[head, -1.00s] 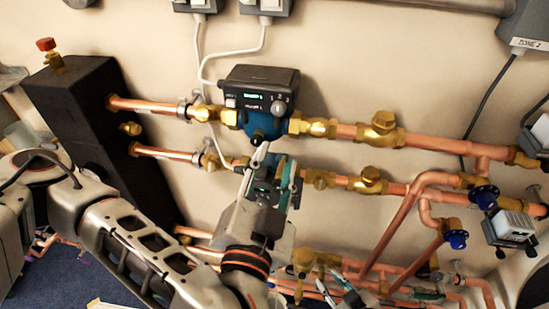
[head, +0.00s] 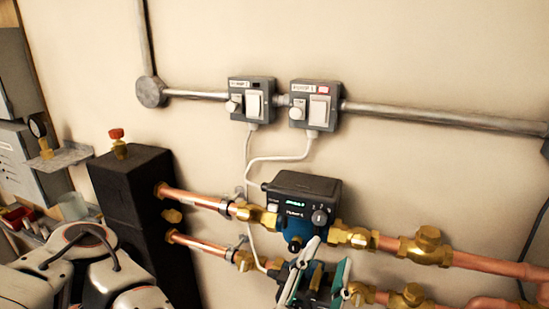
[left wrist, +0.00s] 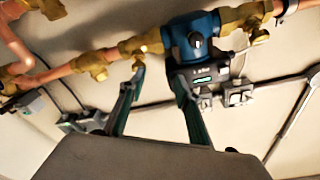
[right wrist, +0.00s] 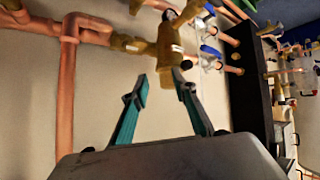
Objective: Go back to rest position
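My left gripper (head: 316,282) is at the bottom of the head view, just below the blue pump with a black control head (head: 303,203). Its two fingers stand apart with nothing between them. In the left wrist view the left gripper (left wrist: 161,85) is open, with the blue pump (left wrist: 190,38) beyond its fingers. In the right wrist view my right gripper (right wrist: 158,82) is open and empty, with a brass valve fitting (right wrist: 167,45) beyond its fingertips. The right gripper is not in the head view.
Copper pipes (head: 497,264) with brass valves run along the wall. Two grey switch boxes (head: 252,100) (head: 315,105) hang above the pump on a conduit. A black block (head: 135,192) stands at left, beside a small shelf (head: 60,158).

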